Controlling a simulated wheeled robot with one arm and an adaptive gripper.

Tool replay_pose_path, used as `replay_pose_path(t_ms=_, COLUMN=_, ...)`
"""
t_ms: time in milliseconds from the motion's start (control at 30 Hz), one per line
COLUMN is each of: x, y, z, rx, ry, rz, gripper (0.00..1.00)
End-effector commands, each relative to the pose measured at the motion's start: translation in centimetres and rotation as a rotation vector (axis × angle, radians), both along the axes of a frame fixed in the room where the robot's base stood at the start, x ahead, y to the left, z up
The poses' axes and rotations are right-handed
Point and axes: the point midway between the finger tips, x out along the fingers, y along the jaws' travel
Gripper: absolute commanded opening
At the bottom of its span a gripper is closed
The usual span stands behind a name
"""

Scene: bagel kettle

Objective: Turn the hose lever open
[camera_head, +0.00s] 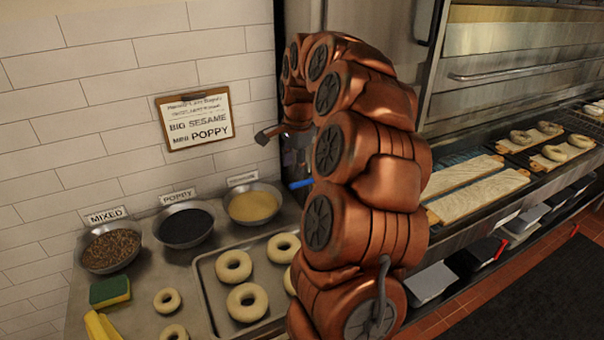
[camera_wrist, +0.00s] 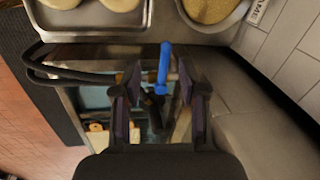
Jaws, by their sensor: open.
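The blue hose lever (camera_wrist: 164,64) shows in the wrist view, with a dark fitting below it. My gripper (camera_wrist: 159,82) is open, with one finger on each side of the lever. The lever lies in the gap between the fingertips; I cannot tell whether either finger touches it. In the head view only a small blue piece (camera_head: 302,184), likely the lever, shows beside my copper arm, at the right end of the steel counter. My arm hides most of that area and most of the gripper there.
Bowls of mixed topping (camera_head: 110,249), poppy (camera_head: 185,226) and sesame (camera_head: 253,205) stand along the tiled wall. A tray (camera_head: 208,303) of bagels is in front of them. A dark hose (camera_wrist: 75,78) loops at left in the wrist view. Bagel boards (camera_head: 470,173) lie at right.

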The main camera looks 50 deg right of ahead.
Motion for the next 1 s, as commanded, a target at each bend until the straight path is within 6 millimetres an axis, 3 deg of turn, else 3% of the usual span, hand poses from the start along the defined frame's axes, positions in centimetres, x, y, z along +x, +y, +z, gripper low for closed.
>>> replay_pose_path(t_ms=100, x=-0.1, y=-2.8, z=-0.1, rx=0.005, ry=-0.007, rz=-0.105, gripper=0.42)
replay_pose_path(t_ms=233, x=-0.2, y=-4.1, z=-0.3, rx=0.004, ry=-0.012, rz=-0.150, gripper=0.42)
replay_pose_path(t_ms=467, x=0.2, y=-4.2, z=-2.3, rx=0.006, ry=-0.010, rz=-0.153, gripper=0.42)
replay_pose_path(t_ms=800, x=1.0, y=-4.5, z=-6.8, rx=0.007, ry=-0.009, rz=-0.153, gripper=0.42)
replay_pose_path(t_ms=1000, x=1.2, y=-4.6, z=-7.7, rx=0.003, ry=-0.015, rz=-0.152, gripper=0.42)
